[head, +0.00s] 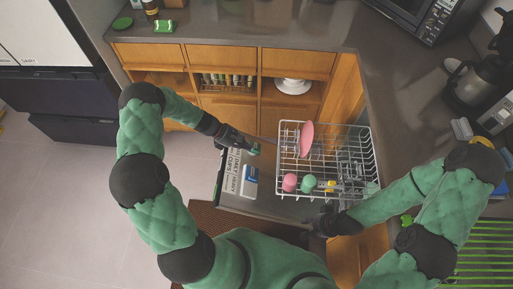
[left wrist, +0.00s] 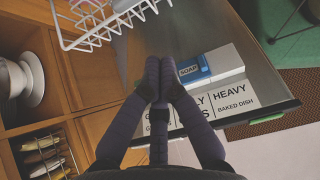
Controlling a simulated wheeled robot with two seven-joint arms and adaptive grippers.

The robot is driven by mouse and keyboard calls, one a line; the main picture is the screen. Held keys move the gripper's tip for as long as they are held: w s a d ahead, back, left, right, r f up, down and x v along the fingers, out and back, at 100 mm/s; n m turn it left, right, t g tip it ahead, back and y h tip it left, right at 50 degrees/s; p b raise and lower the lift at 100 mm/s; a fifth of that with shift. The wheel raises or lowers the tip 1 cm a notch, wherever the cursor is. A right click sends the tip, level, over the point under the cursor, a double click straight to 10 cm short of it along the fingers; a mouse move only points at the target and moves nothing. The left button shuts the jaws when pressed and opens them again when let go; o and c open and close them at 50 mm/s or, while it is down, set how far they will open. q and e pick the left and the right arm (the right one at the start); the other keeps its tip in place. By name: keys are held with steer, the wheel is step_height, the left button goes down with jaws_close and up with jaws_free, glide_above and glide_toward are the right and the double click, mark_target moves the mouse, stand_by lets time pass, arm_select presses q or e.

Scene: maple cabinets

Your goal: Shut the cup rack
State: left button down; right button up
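The cup rack (head: 357,128) is a white wire basket pulled out over the open dishwasher door (head: 267,205). It holds a pink plate (head: 306,138), a pink cup (head: 289,182) and a green cup (head: 308,183). A corner of the rack (left wrist: 92,38) shows at the top of the left wrist view. My left gripper (head: 254,149) is just left of the rack, over the door; in the left wrist view its fingertips (left wrist: 160,78) are together with nothing visible between them. My right gripper (head: 318,226) is at the rack's near side, dark and small; its fingers cannot be made out.
A blue-and-white soap box (head: 250,181) lies on the lettered door. Wooden cabinets with open shelves (head: 226,82) stand behind. The grey counter (head: 400,90) at right carries a microwave (head: 420,15) and a coffee maker (head: 475,85). The floor at left is clear.

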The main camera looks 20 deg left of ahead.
arm_select(q)
steer(key=w+d+f+b, duration=0.2)
steer(key=d+f, duration=0.4)
steer(key=d, duration=0.3)
steer(key=shift+w+d+b, duration=0.35)
steer(key=shift+w+b, duration=0.05)
steer(key=shift+b, duration=0.4)
steer(key=shift+d, duration=0.1)
steer(key=w+d, duration=0.3)
steer(key=d, duration=0.9)
steer(key=w+d+b, duration=0.1)
steer(key=w+d, duration=0.3)
steer(key=d, duration=0.9)
steer(key=w+d, duration=0.3)
steer(key=d, duration=1)
steer(key=shift+w+b, duration=0.35)
steer(key=shift+w, duration=0.05)
steer(key=shift+w+d, duration=0.2)
steer(key=shift+d, duration=0.3)
steer(key=shift+w+d, duration=0.15)
steer(key=shift+d, duration=0.3)
